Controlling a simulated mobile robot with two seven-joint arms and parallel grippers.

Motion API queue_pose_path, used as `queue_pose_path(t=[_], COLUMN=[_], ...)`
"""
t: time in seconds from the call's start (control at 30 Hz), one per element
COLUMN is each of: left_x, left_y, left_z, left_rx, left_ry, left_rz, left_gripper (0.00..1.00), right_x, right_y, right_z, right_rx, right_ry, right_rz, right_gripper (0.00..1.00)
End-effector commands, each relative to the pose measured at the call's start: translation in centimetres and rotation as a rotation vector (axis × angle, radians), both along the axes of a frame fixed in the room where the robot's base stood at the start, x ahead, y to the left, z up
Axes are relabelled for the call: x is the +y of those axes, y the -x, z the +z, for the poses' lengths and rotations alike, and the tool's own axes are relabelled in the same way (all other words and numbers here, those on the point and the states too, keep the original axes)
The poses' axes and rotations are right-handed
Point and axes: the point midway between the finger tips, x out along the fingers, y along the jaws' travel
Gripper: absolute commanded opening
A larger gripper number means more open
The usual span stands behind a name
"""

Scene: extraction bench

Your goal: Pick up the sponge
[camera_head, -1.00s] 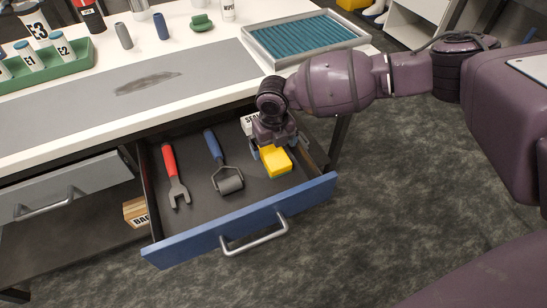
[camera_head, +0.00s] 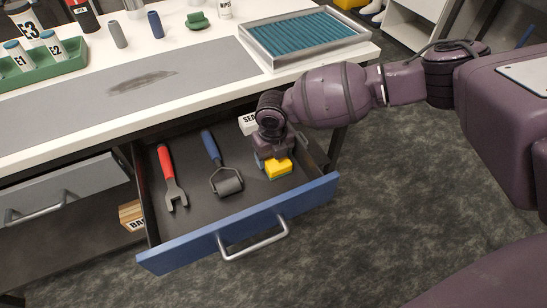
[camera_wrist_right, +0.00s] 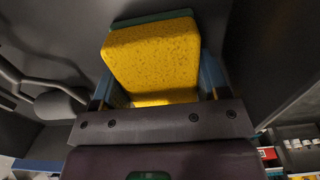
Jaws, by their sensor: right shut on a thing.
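The sponge (camera_head: 279,170) is yellow with a green layer and is in the open blue-fronted drawer (camera_head: 240,232), on its right side. My right gripper (camera_head: 272,160) reaches down into the drawer and is shut on the sponge. In the right wrist view the sponge (camera_wrist_right: 152,55) sits between the two blue fingers (camera_wrist_right: 155,85), its yellow face toward the camera and the green layer behind. I cannot tell whether the sponge touches the drawer floor. My left gripper is not in view.
A red-handled wrench (camera_head: 171,180) and a blue-handled roller (camera_head: 222,168) lie left of the sponge in the drawer. A white labelled box (camera_head: 248,123) is behind my gripper. The bench top (camera_head: 215,25) overhangs the drawer's back; a teal-lined tray (camera_head: 305,38) stands on it.

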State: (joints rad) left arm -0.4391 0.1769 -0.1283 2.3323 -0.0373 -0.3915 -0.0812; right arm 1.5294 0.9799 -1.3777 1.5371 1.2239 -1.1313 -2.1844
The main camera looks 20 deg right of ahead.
Motion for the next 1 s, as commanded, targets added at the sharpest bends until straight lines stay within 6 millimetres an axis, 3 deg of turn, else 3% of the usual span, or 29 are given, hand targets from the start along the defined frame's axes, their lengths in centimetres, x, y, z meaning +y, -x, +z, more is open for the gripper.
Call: queue_pose_path(t=[0.17,0.37,0.8,1.0], left_x=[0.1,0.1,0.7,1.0], left_y=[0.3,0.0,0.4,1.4], left_z=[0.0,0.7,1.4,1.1], left_rx=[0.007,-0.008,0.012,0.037], left_ry=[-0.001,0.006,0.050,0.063], left_rz=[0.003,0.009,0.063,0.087], left_gripper=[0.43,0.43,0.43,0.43], right_x=[0.0,0.0,0.0,0.0], right_y=[0.0,-0.2,-0.2,-0.1], right_z=[0.2,2.6,13.8,17.6], right_rx=[0.000,-0.007,-0.012,-0.008], right_ry=[0.000,-0.001,-0.001,-0.001], right_rz=[0.000,-0.001,-0.001,-0.001], right_gripper=[0.46,0.46,0.46,0.46])
